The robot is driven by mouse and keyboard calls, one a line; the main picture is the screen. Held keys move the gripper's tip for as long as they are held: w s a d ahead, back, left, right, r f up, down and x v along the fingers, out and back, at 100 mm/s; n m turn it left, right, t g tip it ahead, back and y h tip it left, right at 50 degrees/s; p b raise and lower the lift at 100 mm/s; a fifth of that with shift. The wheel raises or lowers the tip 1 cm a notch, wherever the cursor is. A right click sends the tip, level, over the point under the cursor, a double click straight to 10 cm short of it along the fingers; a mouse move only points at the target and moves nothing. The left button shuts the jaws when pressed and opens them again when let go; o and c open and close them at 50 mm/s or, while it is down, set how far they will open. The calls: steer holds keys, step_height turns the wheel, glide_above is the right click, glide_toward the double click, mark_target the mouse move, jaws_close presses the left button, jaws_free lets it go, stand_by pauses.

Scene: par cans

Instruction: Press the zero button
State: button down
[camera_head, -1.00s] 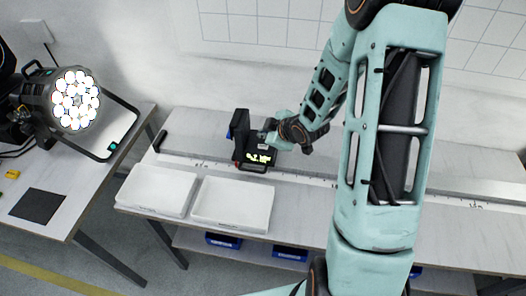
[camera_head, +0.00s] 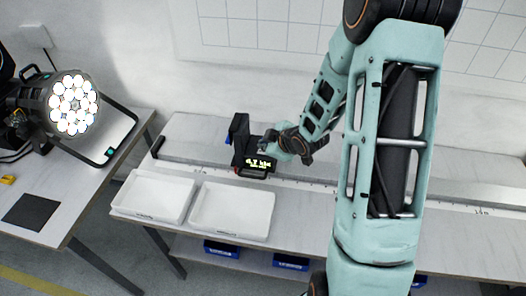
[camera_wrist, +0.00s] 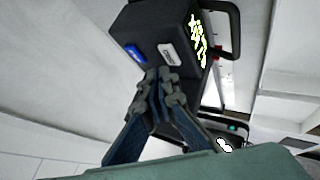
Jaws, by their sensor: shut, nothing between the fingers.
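The black device (camera_head: 240,140) with a glowing yellow display (camera_head: 256,171) stands on the long bench. In the wrist view the device (camera_wrist: 160,22) shows two buttons on one face, a blue one (camera_wrist: 135,53) and a white one (camera_wrist: 168,54). Their markings are too small to read, so I cannot tell which is zero. My gripper (camera_wrist: 158,76) is shut and empty, its fingertips just below the two buttons in the picture. I cannot tell whether they touch the face. In the head view my gripper (camera_head: 272,147) is at the device's right side, partly hiding it.
Two white trays, a left one (camera_head: 152,213) and a right one (camera_head: 232,232), sit at the bench's front left. A ruled rail runs along the bench. A lit par can (camera_head: 72,104) stands on the left table. Blue bins (camera_head: 222,250) are below. The bench right of the device looks clear.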

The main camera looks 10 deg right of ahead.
steer(key=shift+f, duration=0.1)
stand_by(0.7)
steer(key=shift+f+b, duration=0.35)
steer(key=shift+b, duration=0.2)
steer(key=shift+f+b, duration=0.35)
steer(key=shift+b, duration=0.1)
stand_by(0.4)
stand_by(0.3)
steer(key=shift+r+p, duration=0.6)
steer(key=shift+r, duration=0.2)
step_height(320, 180, up, 5)
steer(key=p, duration=0.4)
stand_by(0.7)
